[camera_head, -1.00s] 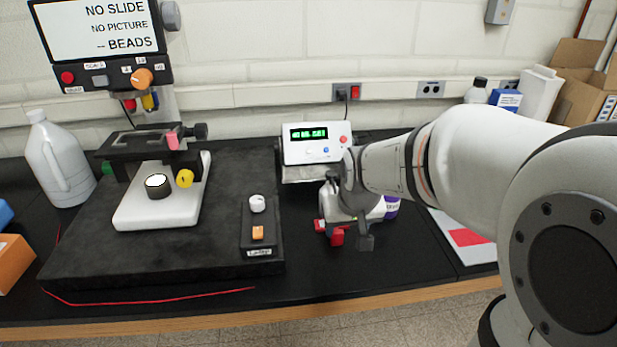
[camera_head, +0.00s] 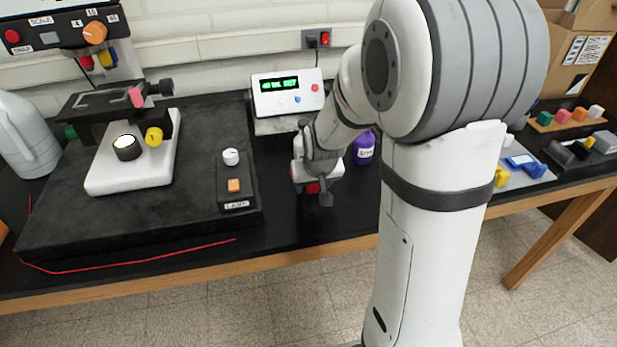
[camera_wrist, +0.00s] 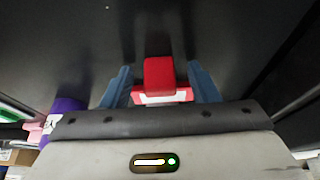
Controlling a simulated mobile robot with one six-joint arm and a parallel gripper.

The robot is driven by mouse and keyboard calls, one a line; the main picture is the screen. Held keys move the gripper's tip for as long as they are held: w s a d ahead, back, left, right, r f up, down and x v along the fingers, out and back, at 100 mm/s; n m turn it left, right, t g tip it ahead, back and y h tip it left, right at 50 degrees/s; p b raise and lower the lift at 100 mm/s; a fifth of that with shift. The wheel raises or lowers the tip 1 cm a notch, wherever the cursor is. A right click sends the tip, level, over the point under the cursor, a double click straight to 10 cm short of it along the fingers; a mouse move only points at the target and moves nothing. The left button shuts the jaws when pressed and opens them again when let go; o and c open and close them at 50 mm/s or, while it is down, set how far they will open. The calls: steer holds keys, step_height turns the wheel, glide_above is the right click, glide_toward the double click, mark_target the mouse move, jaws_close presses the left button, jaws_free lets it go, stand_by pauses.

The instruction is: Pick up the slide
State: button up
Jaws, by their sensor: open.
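A red block-shaped piece with a white part, which looks like the slide with its grip (camera_wrist: 159,76), lies between the two blue fingers of my gripper (camera_wrist: 163,84) in the wrist view. The fingers are open, one on each side, with dark gaps to the red block. Its lower part is partly hidden by the gripper body. In the head view, a bit of red (camera_head: 312,188) shows under my gripper (camera_head: 318,196), just above the black bench; the rest is hidden. The microscope stage (camera_head: 105,101) stands at the left.
A white display box (camera_head: 287,97) stands behind the gripper, and a purple bottle (camera_head: 363,148) stands close to its right. A lamp switch box (camera_head: 234,185) is to the left. The bench's wooden front edge (camera_head: 200,266) is near.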

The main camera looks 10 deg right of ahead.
steer(key=c, duration=1.1)
steer(key=shift+c, duration=0.2)
